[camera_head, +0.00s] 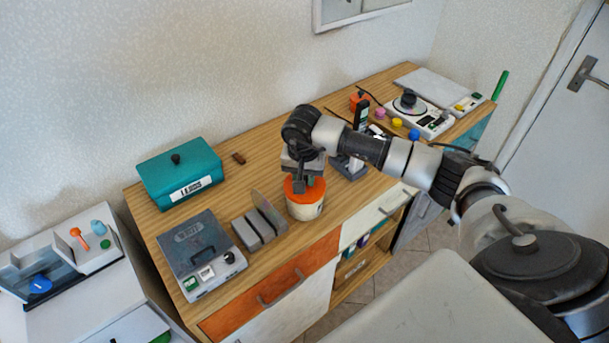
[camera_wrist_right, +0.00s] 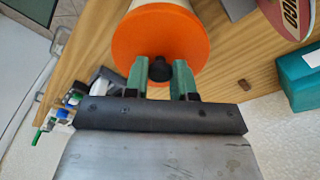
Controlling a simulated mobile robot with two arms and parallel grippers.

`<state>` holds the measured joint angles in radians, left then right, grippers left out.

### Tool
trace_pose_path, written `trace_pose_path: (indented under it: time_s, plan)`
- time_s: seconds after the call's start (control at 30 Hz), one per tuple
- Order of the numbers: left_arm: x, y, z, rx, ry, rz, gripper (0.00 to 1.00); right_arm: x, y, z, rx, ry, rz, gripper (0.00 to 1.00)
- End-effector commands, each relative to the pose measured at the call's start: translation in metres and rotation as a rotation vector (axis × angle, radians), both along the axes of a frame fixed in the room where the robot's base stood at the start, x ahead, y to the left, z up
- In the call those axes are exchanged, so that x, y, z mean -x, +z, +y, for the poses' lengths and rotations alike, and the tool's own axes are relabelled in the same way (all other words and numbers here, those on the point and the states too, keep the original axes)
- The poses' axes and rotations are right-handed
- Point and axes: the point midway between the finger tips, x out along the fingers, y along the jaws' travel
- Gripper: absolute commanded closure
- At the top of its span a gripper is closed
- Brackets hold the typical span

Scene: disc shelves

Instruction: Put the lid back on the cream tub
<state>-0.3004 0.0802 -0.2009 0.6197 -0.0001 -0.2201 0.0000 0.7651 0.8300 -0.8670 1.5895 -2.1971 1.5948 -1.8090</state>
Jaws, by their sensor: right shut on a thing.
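The cream tub (camera_head: 307,211) stands upright near the front edge of the wooden cabinet top. The orange lid (camera_head: 293,190) is level over the tub's mouth, at its rim. I cannot tell whether it rests fully on the rim or hovers just above it. My right gripper (camera_head: 307,181) comes down from above and is shut on the lid's black knob. In the right wrist view, the green fingertips (camera_wrist_right: 160,74) hold the knob (camera_wrist_right: 159,68) from both sides. The lid (camera_wrist_right: 160,38) hides most of the tub there. My left gripper is not in view.
A grey slotted rack (camera_head: 259,226) stands just left of the tub, with a grey box (camera_head: 199,248) beyond it. A teal box (camera_head: 180,172) is at the back left.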

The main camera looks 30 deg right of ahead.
Motion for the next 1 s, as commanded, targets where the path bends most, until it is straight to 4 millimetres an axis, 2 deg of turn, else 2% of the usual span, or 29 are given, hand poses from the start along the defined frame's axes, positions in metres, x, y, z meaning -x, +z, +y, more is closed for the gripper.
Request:
trace_pose_path:
  time_s: [1.0]
  plan:
    - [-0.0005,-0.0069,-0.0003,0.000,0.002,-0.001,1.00,0.0001,-0.0029,-0.0003,0.000,-0.001,0.000,0.97]
